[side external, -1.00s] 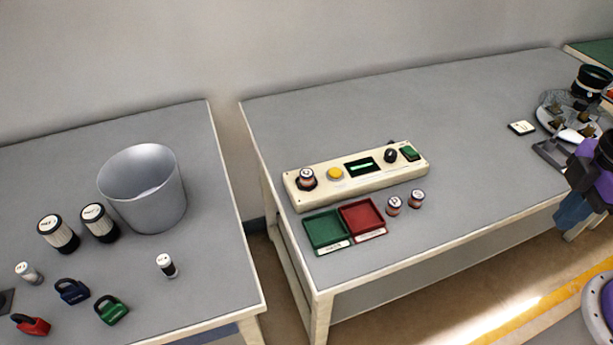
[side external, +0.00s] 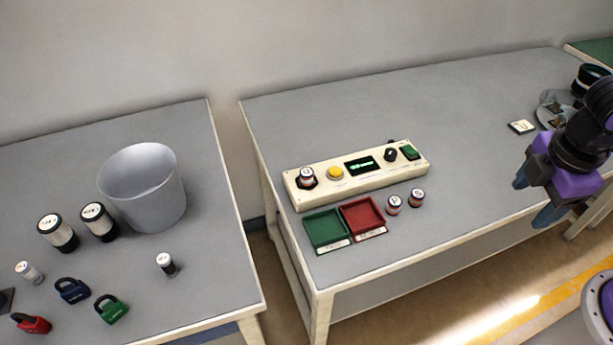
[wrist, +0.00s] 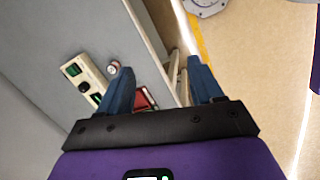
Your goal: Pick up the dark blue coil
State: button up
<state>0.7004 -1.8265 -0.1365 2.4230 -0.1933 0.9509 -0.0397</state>
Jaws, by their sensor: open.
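Two small coils with white round tops and copper-coloured sides stand on the right table, a left one (side external: 394,204) and a right one (side external: 416,197). A third coil (side external: 307,176) sits on the left end of the cream control box (side external: 330,193). Their rims look dark, and I cannot tell which is the dark blue one. One coil (wrist: 113,67) shows beside the box in the wrist view. My gripper (side external: 534,198) is open and empty, right of the coils near the table's front edge. Its blue fingers (wrist: 160,66) are apart in the wrist view.
A green tray (side external: 325,229) and a red tray (side external: 362,215) lie left of the loose coils. The left table holds a grey bin (side external: 160,206), padlocks and several cylinders. A gap separates the tables. The table between coils and gripper is clear.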

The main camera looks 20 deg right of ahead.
jog(key=w+a+f+n+t+h, duration=0.2)
jog(key=w+a+n+t+h, duration=0.15)
jog(key=w+a, duration=0.35)
jog(key=n+t+y, duration=0.2)
jog(key=n+t, duration=0.7)
jog(key=n, duration=0.6)
send_near(307, 174)
jog(key=w, duration=0.1)
jog(key=w+f, duration=0.1)
jog(key=w+d, duration=0.1)
jog(key=shift+w+f+g, duration=0.15)
jog(key=shift+f+g, duration=0.1)
jog(key=shift+g, duration=0.1)
jog(key=shift+x, duration=2.75)
jog(key=shift+w+a+r+h, duration=0.1)
jog(key=shift+a+r+h, duration=0.1)
jog(key=shift+r+h, duration=0.05)
grip_shut()
